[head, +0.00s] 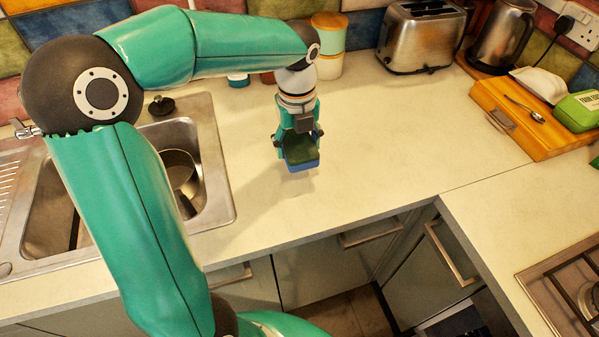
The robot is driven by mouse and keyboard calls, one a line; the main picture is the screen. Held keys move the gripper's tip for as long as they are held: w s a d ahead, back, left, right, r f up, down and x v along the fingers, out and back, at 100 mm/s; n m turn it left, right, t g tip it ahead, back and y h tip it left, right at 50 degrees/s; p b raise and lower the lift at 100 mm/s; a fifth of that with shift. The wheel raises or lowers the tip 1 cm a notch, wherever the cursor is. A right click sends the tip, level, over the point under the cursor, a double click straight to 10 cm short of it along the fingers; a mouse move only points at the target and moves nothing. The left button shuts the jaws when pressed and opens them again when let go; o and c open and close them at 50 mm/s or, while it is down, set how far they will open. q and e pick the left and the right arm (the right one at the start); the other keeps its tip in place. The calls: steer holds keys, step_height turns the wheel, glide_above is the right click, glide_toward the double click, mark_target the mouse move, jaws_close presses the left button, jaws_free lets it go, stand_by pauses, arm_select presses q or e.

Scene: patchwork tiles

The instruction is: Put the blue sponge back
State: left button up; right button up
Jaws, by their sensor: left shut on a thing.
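The blue sponge (304,166) has a dark green top. My left gripper (300,144) is shut on it, pointing down. It holds the sponge over the pale counter, to the right of the sink; a faint shadow shows beside it, and I cannot tell how high it is above the surface. The steel sink (217,187) is at the left, partly hidden behind my left arm. A pot (180,170) sits in the basin. My right gripper is not in view.
A toaster (421,38), kettle (503,36) and stacked canisters (329,46) stand at the back. A wooden board (520,127) holds a spoon and a green pack (578,111) at the right. A hob (570,285) is at the lower right. The middle counter is clear.

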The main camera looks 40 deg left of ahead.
mark_target(298, 180)
arm_select(q)
step_height(298, 180, down, 10)
steer(key=shift+r, duration=0.1)
stand_by(0.4)
steer(key=o, duration=1.1)
step_height(298, 180, up, 12)
steer(key=shift+s+d+r, duration=0.1)
steer(key=shift+s+d, duration=0.05)
stand_by(0.4)
